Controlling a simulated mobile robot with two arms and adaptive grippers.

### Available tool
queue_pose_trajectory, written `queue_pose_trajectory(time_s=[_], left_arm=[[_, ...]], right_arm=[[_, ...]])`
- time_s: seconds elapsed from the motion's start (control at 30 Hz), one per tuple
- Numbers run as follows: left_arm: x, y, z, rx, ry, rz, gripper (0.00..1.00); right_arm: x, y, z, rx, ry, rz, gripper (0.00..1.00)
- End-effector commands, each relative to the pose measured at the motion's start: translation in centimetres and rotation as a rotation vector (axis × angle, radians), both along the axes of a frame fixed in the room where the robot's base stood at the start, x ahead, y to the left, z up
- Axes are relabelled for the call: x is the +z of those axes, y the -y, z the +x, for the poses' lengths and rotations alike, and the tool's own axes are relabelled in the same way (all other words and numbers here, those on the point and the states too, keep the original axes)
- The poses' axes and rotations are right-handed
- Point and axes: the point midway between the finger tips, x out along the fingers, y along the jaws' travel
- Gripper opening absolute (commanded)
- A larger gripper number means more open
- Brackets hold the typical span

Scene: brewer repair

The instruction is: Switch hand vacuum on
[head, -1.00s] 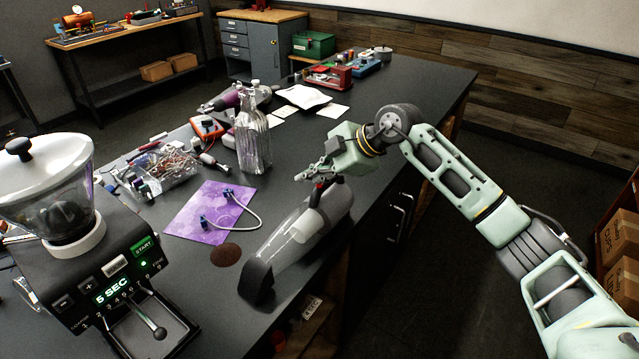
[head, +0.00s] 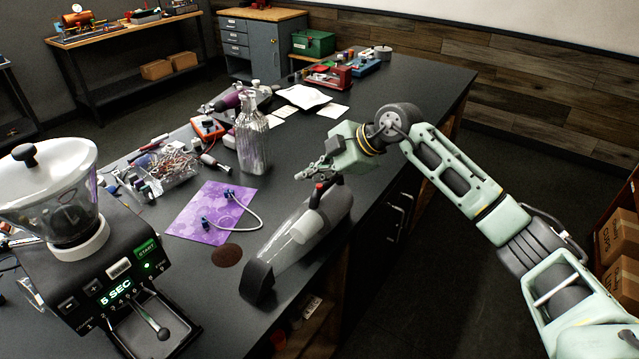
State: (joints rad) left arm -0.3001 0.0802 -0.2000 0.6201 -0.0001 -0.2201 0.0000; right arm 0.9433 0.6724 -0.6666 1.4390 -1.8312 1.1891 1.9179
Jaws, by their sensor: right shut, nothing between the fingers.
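The hand vacuum (head: 299,240) lies on the dark worktop near its right edge. It has a clear front chamber, a dark nozzle toward the camera and a grey body with a red part (head: 319,187) near its far end. My right gripper (head: 301,177) is shut and empty, just above and left of that red part. I cannot tell whether its fingertips touch the vacuum. My left gripper is not in view.
A grinder (head: 100,285) stands at the front left. A purple mat (head: 190,222) with a bent tube lies left of the vacuum, beside a brown powder patch (head: 228,255). A glass bottle (head: 252,140) stands behind.

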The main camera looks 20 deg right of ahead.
Motion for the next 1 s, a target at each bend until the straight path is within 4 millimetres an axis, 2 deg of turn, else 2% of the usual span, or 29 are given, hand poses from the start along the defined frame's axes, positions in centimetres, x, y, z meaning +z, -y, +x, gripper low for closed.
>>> queue_pose_trajectory(time_s=[0.17, 0.7, 1.0], left_arm=[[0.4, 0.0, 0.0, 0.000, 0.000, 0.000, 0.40], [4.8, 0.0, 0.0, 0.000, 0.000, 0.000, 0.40], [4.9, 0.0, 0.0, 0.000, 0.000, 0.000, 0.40]], right_arm=[[0.5, 0.0, 0.0, 0.000, 0.000, 0.000, 0.00], [5.8, -0.1, -0.1, 0.000, -0.001, -0.001, 0.00], [6.0, -0.1, -0.1, 0.000, -0.001, 0.000, 0.00]])
